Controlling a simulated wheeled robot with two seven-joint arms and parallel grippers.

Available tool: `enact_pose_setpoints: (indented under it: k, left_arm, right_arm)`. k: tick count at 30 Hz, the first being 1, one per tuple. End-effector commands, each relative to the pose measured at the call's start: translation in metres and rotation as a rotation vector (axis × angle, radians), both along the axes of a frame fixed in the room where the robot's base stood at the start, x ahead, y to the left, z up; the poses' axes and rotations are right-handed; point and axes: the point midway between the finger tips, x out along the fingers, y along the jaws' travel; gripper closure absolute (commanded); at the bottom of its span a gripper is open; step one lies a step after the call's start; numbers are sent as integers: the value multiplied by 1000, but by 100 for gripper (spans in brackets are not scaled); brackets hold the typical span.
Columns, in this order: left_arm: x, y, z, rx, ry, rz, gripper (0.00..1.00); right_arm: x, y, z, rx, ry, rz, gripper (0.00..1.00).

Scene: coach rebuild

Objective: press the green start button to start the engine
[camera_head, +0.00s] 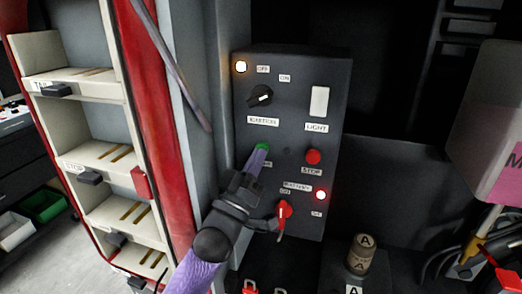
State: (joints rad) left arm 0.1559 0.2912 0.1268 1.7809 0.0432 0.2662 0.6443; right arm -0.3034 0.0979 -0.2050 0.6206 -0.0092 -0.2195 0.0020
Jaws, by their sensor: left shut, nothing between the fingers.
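The dark control panel (290,130) stands upright in the middle of the head view. The green start button (263,146) is on its left half, and only its upper part shows above my fingers. My left gripper (259,153) is shut and empty, with its fingertips at the lower edge of the green button. I cannot tell whether they touch it or whether it is pressed in. The red stop button (313,157) is to the right. The black ignition knob (261,96) is above, and the red battery switch (284,211) is below. My right gripper is not in view.
A cylinder marked A (361,254) stands at lower right. Cream shelves (100,155) and a red post (155,120) are left.

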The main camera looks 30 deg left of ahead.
Motion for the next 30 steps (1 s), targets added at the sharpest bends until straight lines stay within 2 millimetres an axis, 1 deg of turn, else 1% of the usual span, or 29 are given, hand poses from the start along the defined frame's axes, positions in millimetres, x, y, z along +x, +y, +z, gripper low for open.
enact_pose_setpoints:
  k: [10,30]
  left_arm:
    - [1,0,0,0,0,0,100]
    - [8,2,0,1,0,-1,100]
  right_arm:
    - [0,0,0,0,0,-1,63]
    - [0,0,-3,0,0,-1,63]
